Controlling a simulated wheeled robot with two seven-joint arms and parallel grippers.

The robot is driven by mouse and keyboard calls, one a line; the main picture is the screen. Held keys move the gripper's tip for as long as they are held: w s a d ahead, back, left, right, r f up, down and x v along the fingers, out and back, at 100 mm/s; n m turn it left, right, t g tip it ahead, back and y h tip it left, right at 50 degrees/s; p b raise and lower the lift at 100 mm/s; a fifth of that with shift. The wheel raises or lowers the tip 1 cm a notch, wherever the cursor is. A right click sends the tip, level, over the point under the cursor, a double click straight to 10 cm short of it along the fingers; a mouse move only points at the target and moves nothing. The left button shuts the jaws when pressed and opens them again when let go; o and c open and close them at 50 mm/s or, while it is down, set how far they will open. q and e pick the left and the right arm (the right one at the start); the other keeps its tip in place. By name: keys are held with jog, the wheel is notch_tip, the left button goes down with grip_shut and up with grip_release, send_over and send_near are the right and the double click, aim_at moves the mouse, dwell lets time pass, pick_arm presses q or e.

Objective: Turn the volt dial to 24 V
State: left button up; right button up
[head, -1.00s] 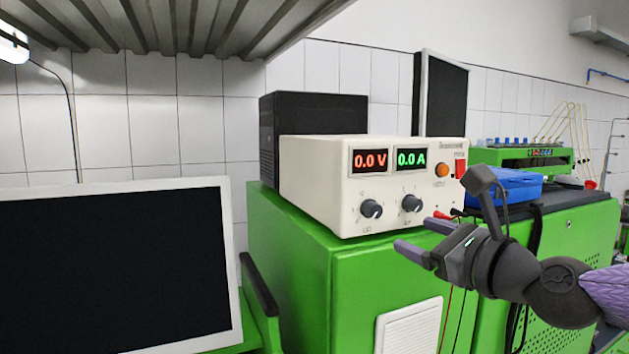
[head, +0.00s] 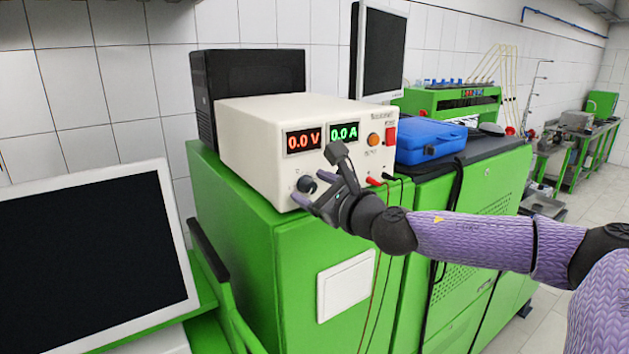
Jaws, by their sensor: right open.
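The cream power supply (head: 255,125) stands on a green cabinet. Its red display (head: 303,139) reads 0.0 V and its green display (head: 344,132) reads 0.0 A. The left dial (head: 307,184), dark and round, sits under the red display. The right dial is hidden behind my right gripper. My right gripper (head: 312,203) is open in front of the panel, its fingertips close to the left dial, just below and right of it. Whether they touch it I cannot tell. My left gripper is not in view.
An orange button (head: 374,139) and a red switch (head: 390,136) are on the panel's right. Cables hang from its sockets. A blue case (head: 430,141) stands to the right, and a monitor (head: 85,250) at the left front.

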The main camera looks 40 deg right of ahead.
grip_shut()
dwell(0.4)
